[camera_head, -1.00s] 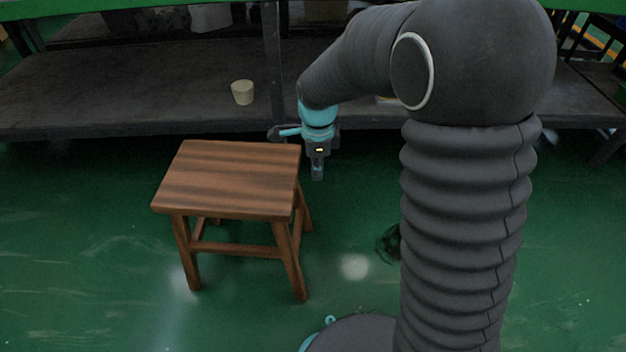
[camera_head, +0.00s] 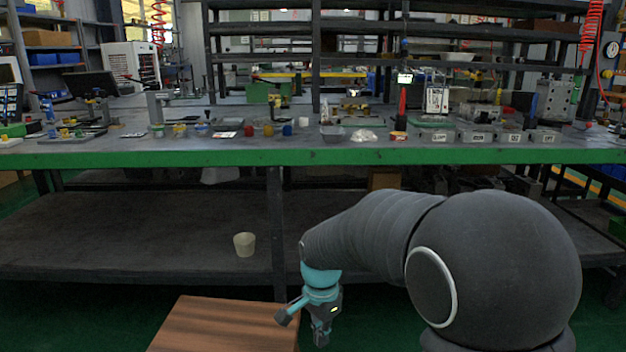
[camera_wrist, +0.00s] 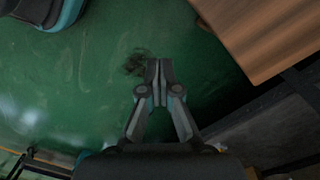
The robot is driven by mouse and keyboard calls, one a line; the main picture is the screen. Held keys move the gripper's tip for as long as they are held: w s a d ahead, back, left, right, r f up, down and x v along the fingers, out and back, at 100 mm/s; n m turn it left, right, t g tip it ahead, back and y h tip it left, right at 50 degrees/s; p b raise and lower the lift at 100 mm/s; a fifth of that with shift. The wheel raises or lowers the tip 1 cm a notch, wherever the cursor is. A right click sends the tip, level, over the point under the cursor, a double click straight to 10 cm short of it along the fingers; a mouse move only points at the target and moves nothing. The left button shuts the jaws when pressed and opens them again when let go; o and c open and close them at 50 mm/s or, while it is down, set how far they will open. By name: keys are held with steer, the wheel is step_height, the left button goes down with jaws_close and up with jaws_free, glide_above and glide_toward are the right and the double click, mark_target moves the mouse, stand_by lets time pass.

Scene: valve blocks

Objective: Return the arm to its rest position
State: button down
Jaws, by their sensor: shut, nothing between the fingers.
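My gripper (camera_head: 321,338) hangs pointing down in the head view, just right of the wooden stool (camera_head: 225,328) and in front of the lower shelf. The wrist view shows my gripper (camera_wrist: 160,72) with its two fingers together and nothing between them, over the green floor. My arm is bent, with its forearm reaching left from the large dark joint. In the wrist view the stool's top (camera_wrist: 262,32) is at the upper right, apart from the fingers.
A long workbench (camera_head: 330,156) with a green front edge runs across, loaded with small parts and bins. A pale cup (camera_head: 244,244) stands on its lower shelf (camera_head: 130,235). Open green floor (camera_wrist: 90,80) lies below the gripper.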

steer(key=s+d+r+n+t+p, duration=0.1)
steer(key=s+d+r+n+t, duration=0.2)
steer(key=s, duration=0.7)
steer(key=s+d+r+n+t+p, duration=0.1)
steer(key=s+d+r+n+t, duration=0.2)
steer(key=s+d+r+n, duration=0.3)
steer(key=s+d+r, duration=0.4)
steer(key=d+r, duration=0.1)
steer(key=r, duration=0.2)
steer(key=shift+s+r+n+p, duration=0.15)
steer(key=shift+n+p, duration=0.25)
